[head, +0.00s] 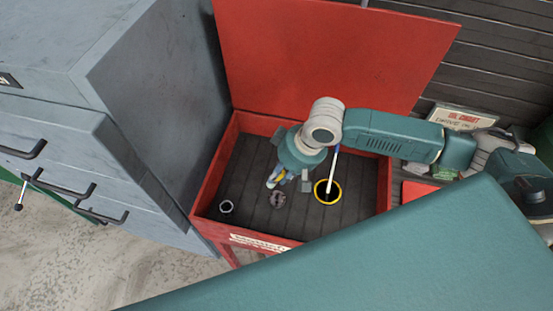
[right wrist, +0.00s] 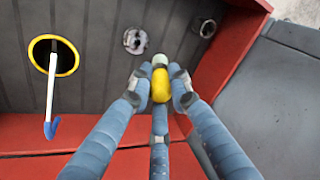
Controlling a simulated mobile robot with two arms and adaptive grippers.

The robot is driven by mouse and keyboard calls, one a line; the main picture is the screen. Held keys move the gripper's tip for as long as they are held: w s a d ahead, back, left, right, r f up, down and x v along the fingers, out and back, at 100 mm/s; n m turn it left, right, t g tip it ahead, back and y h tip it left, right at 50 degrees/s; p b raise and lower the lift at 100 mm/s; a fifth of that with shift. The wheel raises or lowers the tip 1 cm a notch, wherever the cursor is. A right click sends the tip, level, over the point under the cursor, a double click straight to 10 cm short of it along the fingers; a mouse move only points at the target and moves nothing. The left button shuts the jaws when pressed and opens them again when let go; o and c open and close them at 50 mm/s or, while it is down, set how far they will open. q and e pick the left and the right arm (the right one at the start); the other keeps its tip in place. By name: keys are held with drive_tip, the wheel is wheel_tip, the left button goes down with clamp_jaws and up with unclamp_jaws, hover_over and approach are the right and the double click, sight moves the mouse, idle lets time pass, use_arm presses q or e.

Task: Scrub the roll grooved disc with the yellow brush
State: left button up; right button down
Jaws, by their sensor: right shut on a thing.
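My right gripper (head: 279,180) reaches down into the red box. In the right wrist view its fingers (right wrist: 160,88) are closed around the yellow brush (right wrist: 160,85), whose pale end points toward the box floor. A round grey disc with notches (head: 277,199), which looks like the roll grooved disc, sits on the dark floor. It also shows in the right wrist view (right wrist: 136,40), just beyond the brush's pale end. Whether brush and disc touch, I cannot tell. My left gripper is not in view.
The red box (head: 208,182) has its lid (head: 330,60) open at the back. A yellow-rimmed hole (head: 338,197) holds a white rod with a blue hooked end (right wrist: 50,128). A small metal ring (head: 226,206) lies left of the disc. A grey drawer cabinet (head: 150,100) stands close on the left.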

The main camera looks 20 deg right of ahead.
drive_tip(key=shift+s+a, duration=0.1)
drive_tip(key=shift+s, duration=0.05)
drive_tip(key=shift+s+f+b, duration=0.25)
drive_tip(key=shift+f+b, duration=0.25)
drive_tip(key=shift+b, duration=0.25)
drive_tip(key=shift+w+f+b, duration=0.1)
drive_tip(key=shift+f+b, duration=3.1)
drive_tip(key=shift+f, duration=0.55)
drive_tip(key=shift+f, duration=0.35)
